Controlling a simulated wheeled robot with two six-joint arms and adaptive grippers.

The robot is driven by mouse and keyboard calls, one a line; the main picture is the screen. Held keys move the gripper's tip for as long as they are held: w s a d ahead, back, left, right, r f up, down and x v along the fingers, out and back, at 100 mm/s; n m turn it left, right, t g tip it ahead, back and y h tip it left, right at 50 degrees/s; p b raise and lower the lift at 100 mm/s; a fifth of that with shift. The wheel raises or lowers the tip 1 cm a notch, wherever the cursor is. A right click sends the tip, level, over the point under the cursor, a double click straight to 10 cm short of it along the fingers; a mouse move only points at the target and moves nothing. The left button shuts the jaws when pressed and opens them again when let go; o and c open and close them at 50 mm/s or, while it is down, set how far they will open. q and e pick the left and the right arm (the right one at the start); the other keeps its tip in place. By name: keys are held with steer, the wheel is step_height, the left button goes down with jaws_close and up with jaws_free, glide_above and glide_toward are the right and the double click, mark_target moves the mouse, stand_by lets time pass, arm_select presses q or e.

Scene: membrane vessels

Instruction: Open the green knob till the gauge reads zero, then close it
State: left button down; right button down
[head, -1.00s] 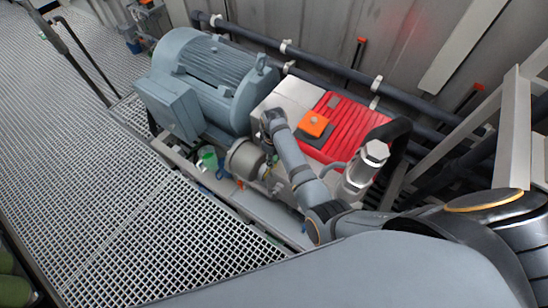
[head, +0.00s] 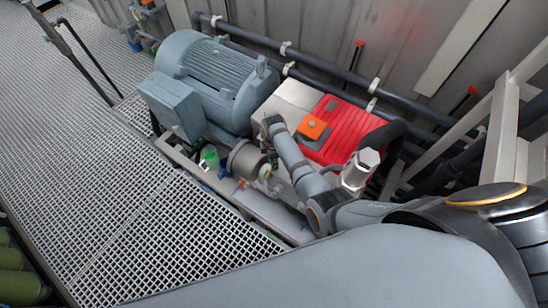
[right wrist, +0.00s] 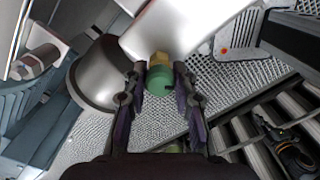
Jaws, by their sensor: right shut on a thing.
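The green knob (right wrist: 160,82) is a short green cylinder with a brass-coloured part behind it, at the centre of the right wrist view. My right gripper (right wrist: 160,74) has one finger on each side of the knob and is shut on it. In the head view, my right forearm reaches down beside the pump, and the knob and fingers cannot be made out there. No gauge face can be read in either view. My left gripper is not in view.
A grey-blue motor (head: 215,85) stands left of a pump with a red ribbed cover (head: 345,130) and an orange box (head: 312,127). A green container (head: 209,157) sits below the motor. Dark pipes run along the wall behind. The grating walkway (head: 130,215) at left is clear.

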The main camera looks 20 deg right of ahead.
steer(key=n, duration=1)
steer(key=c, duration=1)
jaws_free()
steer(key=shift+r, duration=0.25)
step_height(320, 180, up, 12)
steer(key=shift+f, duration=0.25)
